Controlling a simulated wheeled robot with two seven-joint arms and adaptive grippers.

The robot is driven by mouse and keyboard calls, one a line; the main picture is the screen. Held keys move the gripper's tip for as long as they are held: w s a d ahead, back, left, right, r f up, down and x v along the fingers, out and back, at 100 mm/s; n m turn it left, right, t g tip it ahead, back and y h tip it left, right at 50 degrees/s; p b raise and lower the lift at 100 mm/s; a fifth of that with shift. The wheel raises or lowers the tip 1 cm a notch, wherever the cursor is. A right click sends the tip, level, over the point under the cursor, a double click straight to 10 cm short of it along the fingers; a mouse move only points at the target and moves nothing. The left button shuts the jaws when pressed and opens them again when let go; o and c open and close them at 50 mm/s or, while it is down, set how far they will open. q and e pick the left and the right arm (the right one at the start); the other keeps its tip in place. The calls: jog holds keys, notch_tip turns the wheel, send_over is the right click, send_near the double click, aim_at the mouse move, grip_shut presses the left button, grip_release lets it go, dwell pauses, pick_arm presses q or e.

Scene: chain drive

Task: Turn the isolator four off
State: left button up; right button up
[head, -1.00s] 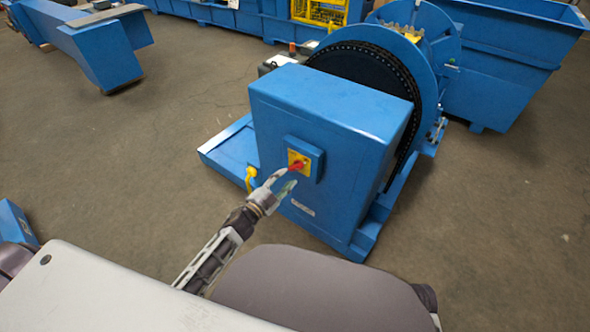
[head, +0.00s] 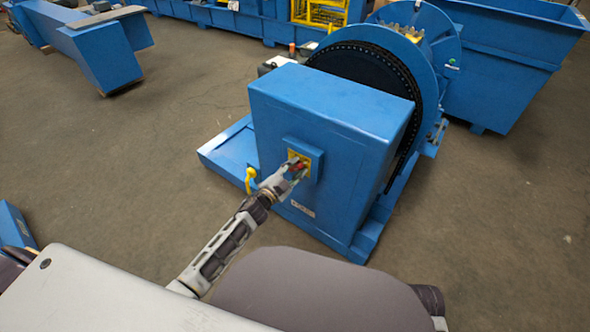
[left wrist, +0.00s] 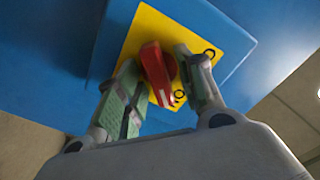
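The isolator is a red rotary handle (left wrist: 157,73) on a yellow plate (left wrist: 215,38), set in a blue box on the front of a blue housing (head: 335,105). In the head view the red handle (head: 299,166) shows just beyond my left fingertips. My left gripper (left wrist: 162,85) has its two fingers on either side of the red handle. There seems to be a small gap on the right side; whether the left finger touches is unclear. In the head view my left gripper (head: 292,172) partly covers the handle and plate. My right gripper is not in view.
A large blue wheel with a black chain (head: 375,75) stands behind the housing. A yellow knobbed lever (head: 250,178) sits left of the gripper, close to my left arm. A blue bin (head: 500,70) is at the back right.

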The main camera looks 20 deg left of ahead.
pick_arm(q)
grip_shut()
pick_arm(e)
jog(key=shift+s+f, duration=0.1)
